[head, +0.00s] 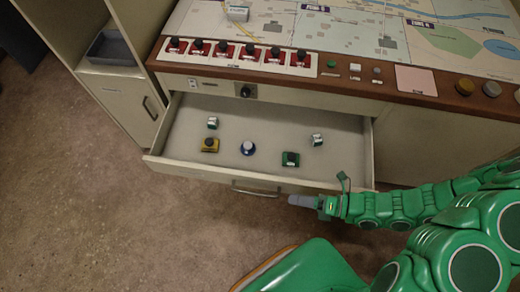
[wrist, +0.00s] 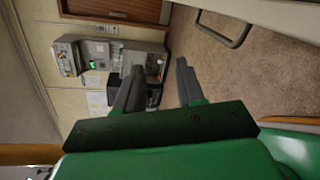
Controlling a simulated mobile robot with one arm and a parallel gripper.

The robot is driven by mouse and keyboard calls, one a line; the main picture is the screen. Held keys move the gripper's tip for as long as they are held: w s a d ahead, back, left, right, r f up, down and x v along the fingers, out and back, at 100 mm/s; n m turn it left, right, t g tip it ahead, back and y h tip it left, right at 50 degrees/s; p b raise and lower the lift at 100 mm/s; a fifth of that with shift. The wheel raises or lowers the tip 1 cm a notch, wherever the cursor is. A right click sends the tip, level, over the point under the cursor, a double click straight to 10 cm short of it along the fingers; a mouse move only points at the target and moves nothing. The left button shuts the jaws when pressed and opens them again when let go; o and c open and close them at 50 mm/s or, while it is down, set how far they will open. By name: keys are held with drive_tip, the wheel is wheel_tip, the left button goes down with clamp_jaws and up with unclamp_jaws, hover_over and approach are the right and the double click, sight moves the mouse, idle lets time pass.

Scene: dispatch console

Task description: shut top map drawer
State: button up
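The top map drawer (head: 268,174) is pulled well out from under the console top in the head view. A bar handle (wrist: 228,38) on a pale panel shows at upper right there.
The console top carries a map (head: 350,35) and a row of red-based switches (head: 240,52). A cabinet (head: 120,100) with a grey tray (head: 110,48) stands at left. Brown floor (head: 90,220) is clear in front. A grey equipment panel (wrist: 95,55) shows in the wrist view.

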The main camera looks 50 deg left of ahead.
sight(258, 195)
drive_tip(key=s+f+m+y, duration=0.1)
drive_tip(key=s+f+m, duration=0.4)
drive_tip(key=f+m, duration=0.1)
drive_tip(key=shift+s+a+f+m+t+y, duration=0.15)
drive_tip(key=shift+s+a+f+m+t, duration=0.15)
drive_tip(key=shift+a+f+m+t, duration=0.85)
drive_tip(key=shift+s+a+f+m+t+y, duration=0.25)
drive_tip(key=shift+a+f+m, duration=0.45)
drive_tip(key=shift+a+m, duration=1.15)
drive_tip(key=shift+s+a+f+m+t+y, duration=0.1)
drive_tip(key=shift+s+a+f+m+t, duration=0.45)
drive_tip(key=shift+a, duration=1.55)
drive_tip(key=shift+w+f+m, duration=0.25)
drive_tip(key=shift+f+m, duration=0.1)
drive_tip(key=shift+c, duration=0.3)
clamp_jaws()
